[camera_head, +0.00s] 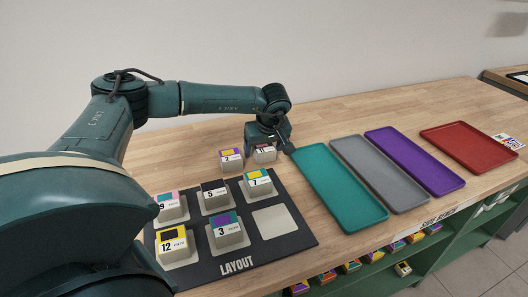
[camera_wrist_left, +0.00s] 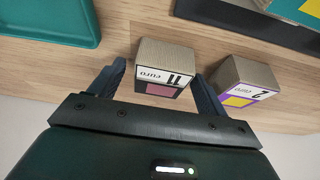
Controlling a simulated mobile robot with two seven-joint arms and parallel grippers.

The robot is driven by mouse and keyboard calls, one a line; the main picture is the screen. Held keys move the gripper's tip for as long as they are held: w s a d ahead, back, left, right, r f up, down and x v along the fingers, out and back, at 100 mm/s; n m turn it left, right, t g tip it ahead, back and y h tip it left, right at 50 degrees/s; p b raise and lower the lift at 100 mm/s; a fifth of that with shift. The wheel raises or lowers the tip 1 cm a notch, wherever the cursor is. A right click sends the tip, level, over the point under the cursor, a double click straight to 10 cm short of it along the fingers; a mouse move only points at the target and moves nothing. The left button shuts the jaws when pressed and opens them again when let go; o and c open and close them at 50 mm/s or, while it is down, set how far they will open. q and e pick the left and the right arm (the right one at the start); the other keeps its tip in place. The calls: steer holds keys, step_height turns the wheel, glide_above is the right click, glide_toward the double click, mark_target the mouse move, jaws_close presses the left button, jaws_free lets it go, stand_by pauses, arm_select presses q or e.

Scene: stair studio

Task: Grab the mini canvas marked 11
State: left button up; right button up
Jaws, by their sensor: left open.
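The mini canvas marked 11 (camera_head: 264,154) is a small block with a dark pinkish patch, standing on the wooden table behind the layout board. In the left wrist view the canvas marked 11 (camera_wrist_left: 164,71) sits between the two fingers of my left gripper (camera_wrist_left: 161,84). My right gripper is not in view.
The canvas marked 2 (camera_head: 231,159) stands close to the left of canvas 11. The black layout board (camera_head: 284,246) holds several other canvases and one empty pale square. Teal (camera_head: 341,186), grey (camera_head: 379,173), purple (camera_head: 415,160) and red (camera_head: 468,148) trays lie to the right, empty.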

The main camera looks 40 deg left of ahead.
arm_select(q)
steer(key=shift+c, duration=0.3)
steer(key=c, duration=1)
